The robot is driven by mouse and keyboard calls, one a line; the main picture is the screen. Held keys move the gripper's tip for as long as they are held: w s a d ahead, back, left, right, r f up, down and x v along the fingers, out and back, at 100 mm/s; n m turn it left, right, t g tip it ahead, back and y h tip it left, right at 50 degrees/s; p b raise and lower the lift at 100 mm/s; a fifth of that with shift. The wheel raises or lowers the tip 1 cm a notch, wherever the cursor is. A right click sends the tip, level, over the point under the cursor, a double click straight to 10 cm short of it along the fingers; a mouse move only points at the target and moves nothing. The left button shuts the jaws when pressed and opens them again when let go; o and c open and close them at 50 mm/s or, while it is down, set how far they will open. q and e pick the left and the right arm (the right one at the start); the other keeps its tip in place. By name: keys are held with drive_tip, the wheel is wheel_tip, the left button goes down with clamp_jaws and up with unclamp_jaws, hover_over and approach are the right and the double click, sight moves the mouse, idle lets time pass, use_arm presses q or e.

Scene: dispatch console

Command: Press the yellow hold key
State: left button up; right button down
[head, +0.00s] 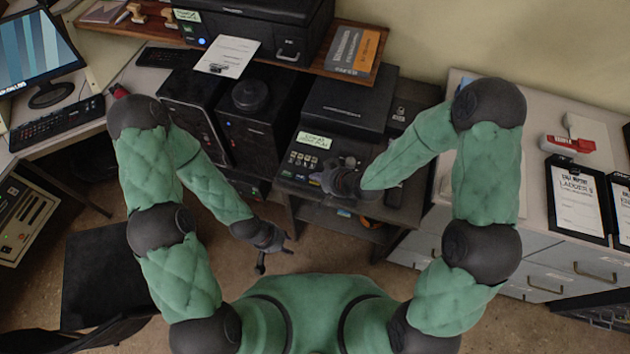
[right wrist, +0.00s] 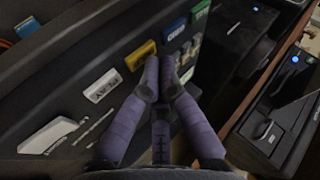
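The yellow hold key (right wrist: 140,55) is in the right wrist view, on the dark sloped panel (right wrist: 90,52) between a white key (right wrist: 102,85) and a blue key (right wrist: 174,29). My right gripper (right wrist: 160,63) has its purple fingers drawn together, with nothing seen between them. Its tips appear just beside the yellow key's right end; I cannot tell whether they touch it. In the head view my right gripper (head: 322,180) hangs over the console's key area and hides part of it. My left gripper (head: 275,258) is low, over the floor, with its fingers spread and empty.
A green key (right wrist: 200,9) sits past the blue one. A pale label (head: 314,140) lies behind the keys. Black boxes (head: 262,140) stand left of the console, and a white-topped cabinet (head: 535,205) with clipboards is at right. Floor is open between the desks.

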drive_tip(key=shift+f, duration=0.35)
idle(0.7)
drive_tip(key=shift+r, duration=0.1)
drive_tip(key=shift+r+p, duration=0.35)
drive_tip(key=shift+r, duration=0.35)
drive_tip(key=shift+r+p, duration=1.95)
drive_tip(key=shift+r, duration=0.6)
drive_tip(key=shift+f, duration=0.1)
